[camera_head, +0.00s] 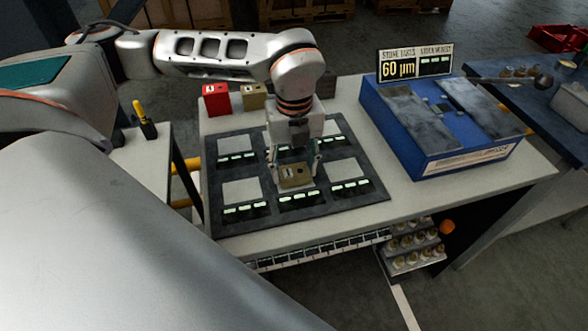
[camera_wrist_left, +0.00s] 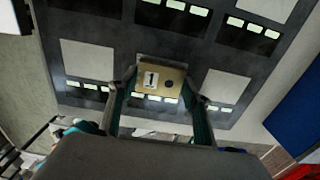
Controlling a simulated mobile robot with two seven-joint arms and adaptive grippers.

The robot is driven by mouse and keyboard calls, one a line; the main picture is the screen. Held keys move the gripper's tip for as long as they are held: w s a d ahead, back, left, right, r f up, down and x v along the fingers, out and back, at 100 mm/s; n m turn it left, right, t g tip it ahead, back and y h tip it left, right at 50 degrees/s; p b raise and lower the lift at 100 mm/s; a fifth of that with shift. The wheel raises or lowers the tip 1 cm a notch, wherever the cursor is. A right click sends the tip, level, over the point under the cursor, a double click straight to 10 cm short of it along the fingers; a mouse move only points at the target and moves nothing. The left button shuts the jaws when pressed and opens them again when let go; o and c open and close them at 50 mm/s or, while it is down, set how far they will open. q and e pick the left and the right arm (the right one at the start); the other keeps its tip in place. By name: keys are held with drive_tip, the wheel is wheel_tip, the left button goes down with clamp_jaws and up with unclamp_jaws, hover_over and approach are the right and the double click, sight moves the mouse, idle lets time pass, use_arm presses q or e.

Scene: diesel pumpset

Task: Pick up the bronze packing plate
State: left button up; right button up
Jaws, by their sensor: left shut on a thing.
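The bronze packing plate (camera_head: 297,175) is a small tan-gold block with a white label. It is at the front middle pad of the dark grey mat (camera_head: 228,144). My left gripper (camera_head: 297,172) points down and is shut on it, with one finger at each side. My right gripper is not in view.
A red block (camera_head: 216,99) and a second tan block (camera_head: 253,97) stand behind the mat. A blue box with grey plates (camera_head: 440,128) and a sign reading 60 µm (camera_head: 414,63) are at the right. The white table (camera_head: 420,195) is bare between mat and box.

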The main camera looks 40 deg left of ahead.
sight(296, 172)
use_arm(q)
wheel_tip(296, 172, up, 20)
drive_tip(key=p, duration=0.1)
drive_tip(key=shift+f, duration=0.25)
drive_tip(key=shift+w+d, duration=0.1)
drive_tip(key=shift+d, duration=0.05)
